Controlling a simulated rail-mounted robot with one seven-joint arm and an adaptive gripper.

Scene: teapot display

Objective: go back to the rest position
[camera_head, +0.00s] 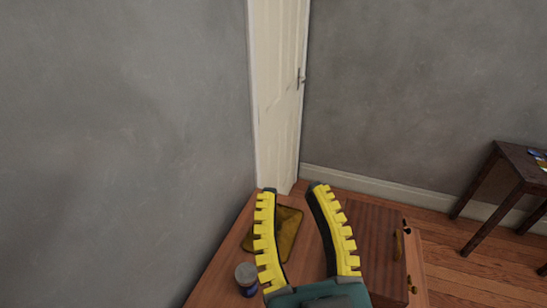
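My gripper (291,189) is in the lower middle of the head view, with yellow toothed fingers spread wide apart. It is open and nothing shows between the fingers. It is seen above a wooden table or cabinet top (220,265), and its height over that top is hard to tell. The gripper's body hides part of the top's near side.
A dark yellow flat tray or cloth (287,228) lies behind the fingers. A small blue can with a grey lid (246,277) is left of them. A wooden box or panel (372,240) is at right. A dark side table (522,163) stands far right, a white door (279,90) behind.

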